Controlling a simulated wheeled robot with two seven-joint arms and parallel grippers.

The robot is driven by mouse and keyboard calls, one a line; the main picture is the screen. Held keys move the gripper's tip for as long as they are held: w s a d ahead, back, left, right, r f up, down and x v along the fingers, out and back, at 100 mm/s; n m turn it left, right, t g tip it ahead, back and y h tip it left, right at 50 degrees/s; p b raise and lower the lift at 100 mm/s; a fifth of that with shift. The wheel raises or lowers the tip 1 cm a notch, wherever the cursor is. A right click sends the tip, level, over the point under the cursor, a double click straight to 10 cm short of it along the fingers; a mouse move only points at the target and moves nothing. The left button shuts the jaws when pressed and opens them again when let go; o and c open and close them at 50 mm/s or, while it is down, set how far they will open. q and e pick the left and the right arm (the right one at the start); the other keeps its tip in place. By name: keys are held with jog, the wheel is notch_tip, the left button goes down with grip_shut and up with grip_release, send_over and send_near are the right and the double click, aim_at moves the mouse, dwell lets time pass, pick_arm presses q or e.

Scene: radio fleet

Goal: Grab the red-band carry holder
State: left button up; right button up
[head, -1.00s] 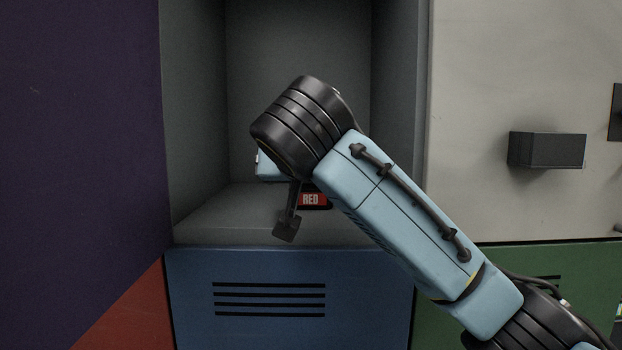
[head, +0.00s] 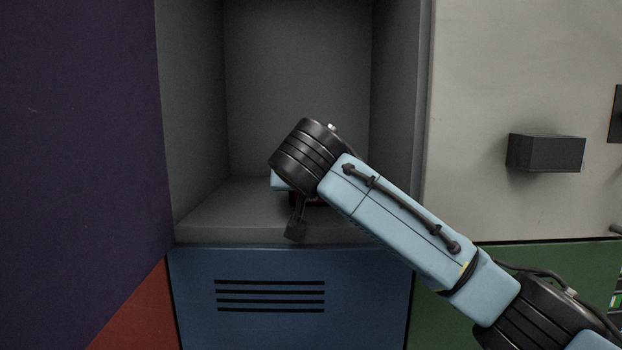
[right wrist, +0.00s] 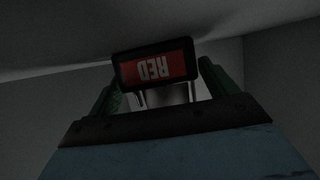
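The red-band carry holder (head: 312,201) sits on the floor of the open grey compartment, mostly hidden behind my right wrist. In the right wrist view its dark-framed red label (right wrist: 157,70) reads RED upside down, with thin pale legs below. My right gripper (right wrist: 165,88) has its two fingers apart, one on each side of the holder. I cannot tell whether either finger touches it. In the head view only a dark finger of my right gripper (head: 296,217) shows, low near the compartment's front edge. My left gripper is not in view.
The compartment's walls (head: 196,110) close in at left, right and back. Below is a blue vented door (head: 270,270). A purple panel (head: 75,150) stands at left, and a pale door with a dark block handle (head: 546,152) at right.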

jog(key=c, duration=0.8)
jog(key=shift+r, duration=0.1)
